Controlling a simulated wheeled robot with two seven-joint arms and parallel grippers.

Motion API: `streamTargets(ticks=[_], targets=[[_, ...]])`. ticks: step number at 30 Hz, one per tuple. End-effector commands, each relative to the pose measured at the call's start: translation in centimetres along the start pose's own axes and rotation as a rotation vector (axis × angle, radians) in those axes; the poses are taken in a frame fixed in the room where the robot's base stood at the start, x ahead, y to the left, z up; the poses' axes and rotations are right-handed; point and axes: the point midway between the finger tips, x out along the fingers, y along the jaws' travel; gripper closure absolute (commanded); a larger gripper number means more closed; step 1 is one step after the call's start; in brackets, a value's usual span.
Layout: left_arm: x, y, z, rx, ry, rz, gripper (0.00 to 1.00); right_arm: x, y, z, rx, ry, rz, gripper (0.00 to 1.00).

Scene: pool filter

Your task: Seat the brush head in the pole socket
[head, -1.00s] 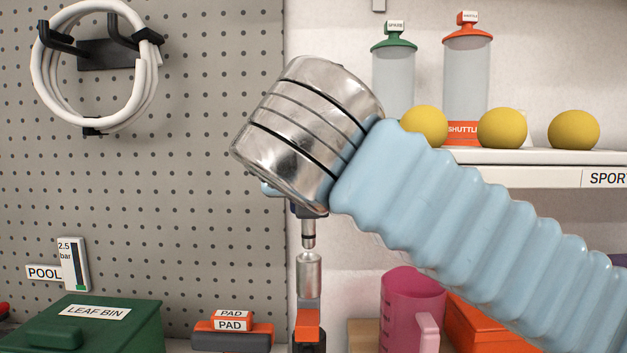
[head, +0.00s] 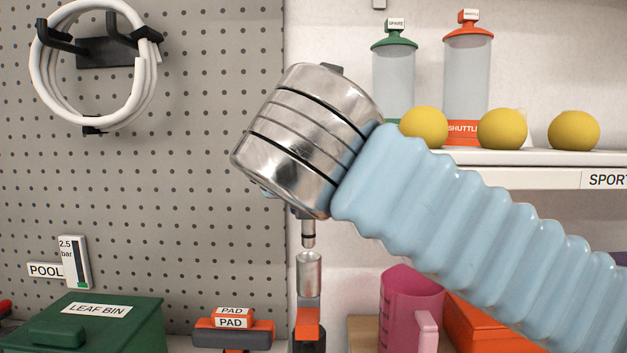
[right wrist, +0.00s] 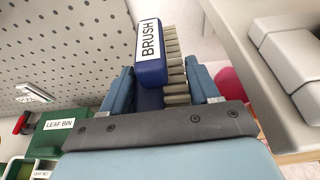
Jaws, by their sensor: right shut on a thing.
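My right gripper (right wrist: 160,92) is shut on the dark blue brush head (right wrist: 152,70), which has a white BRUSH label and grey-beige bristles in the right wrist view. In the head view my silver wrist hides the gripper and most of the brush head. Only its narrow metal stem (head: 308,235) with a dark ring shows below, pointing down. The pole socket (head: 309,273), an upright silver tube, stands just under the stem. A small gap shows between them; they look roughly in line, but depth is unclear. My left gripper is not in view.
An orange and grey clamp (head: 307,325) holds the socket. PAD blocks (head: 231,318) and a green leaf bin (head: 85,322) stand to the left. A pink jug (head: 408,305) and an orange box (head: 490,325) stand to the right. A shelf (head: 540,177) carries yellow balls.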

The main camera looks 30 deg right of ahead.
Motion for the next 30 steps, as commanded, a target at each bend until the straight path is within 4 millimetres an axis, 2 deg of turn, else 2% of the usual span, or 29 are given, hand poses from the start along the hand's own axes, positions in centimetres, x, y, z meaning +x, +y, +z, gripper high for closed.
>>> streamTargets(ticks=[14, 30], targets=[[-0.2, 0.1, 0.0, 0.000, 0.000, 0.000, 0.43, 0.0, 0.0, 0.0, 0.000, -0.001, 0.000, 0.77], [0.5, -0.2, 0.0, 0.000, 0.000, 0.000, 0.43, 0.4, 0.0, -1.1, 0.000, -0.001, 0.000, 0.77]])
